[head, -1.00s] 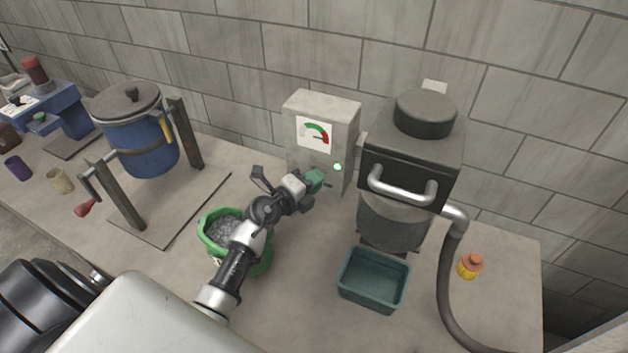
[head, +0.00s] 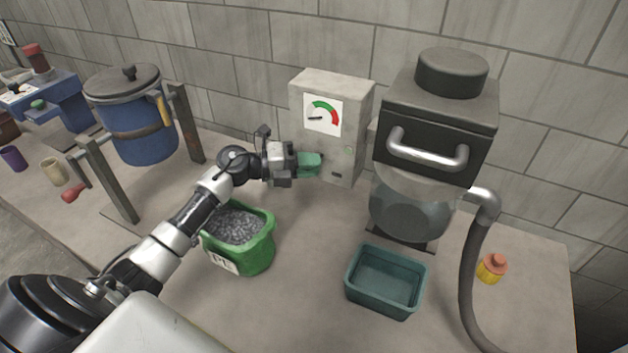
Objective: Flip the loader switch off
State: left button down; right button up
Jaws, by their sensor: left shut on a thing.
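The grey control box (head: 330,83) stands against the wall, with a gauge (head: 322,115) on its front. The gauge needle points left, away from the red part. A small indicator (head: 348,150) on the box front looks dull. My left gripper (head: 308,166) is at the lower left of the box front, shut on a green piece (head: 310,160) that looks like the switch handle. The gripper hides how this piece joins the box. My right gripper is not in view.
A loader (head: 441,102) with a clear hopper and hose stands right of the box. A teal bin (head: 385,308) sits below it. A green container of grey pellets (head: 236,223) stands under my left arm. A blue drum (head: 139,131) is at left.

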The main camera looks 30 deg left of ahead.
pick_arm(q)
jog(key=g+b, duration=0.1)
jog(key=m+g+h+b, duration=0.1)
jog(key=shift+w+a+f+m+b, duration=0.1)
jog(key=shift+a+f+m+b, duration=0.15)
jog(key=shift+a+m+b, duration=0.1)
jog(key=shift+a+r+m+g+h+b, duration=0.15)
jog(key=shift+m+g+h+b, duration=0.2)
jog(key=shift+g+h+b, duration=0.2)
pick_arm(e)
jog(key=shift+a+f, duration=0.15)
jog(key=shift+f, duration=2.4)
pick_arm(q)
jog(key=c, duration=1.1)
grip_release()
jog(key=b+v, duration=0.3)
jog(key=v, duration=0.7)
jog(key=shift+a+r+b, duration=0.15)
jog(key=shift+a+b, duration=0.15)
jog(key=shift+b, duration=0.05)
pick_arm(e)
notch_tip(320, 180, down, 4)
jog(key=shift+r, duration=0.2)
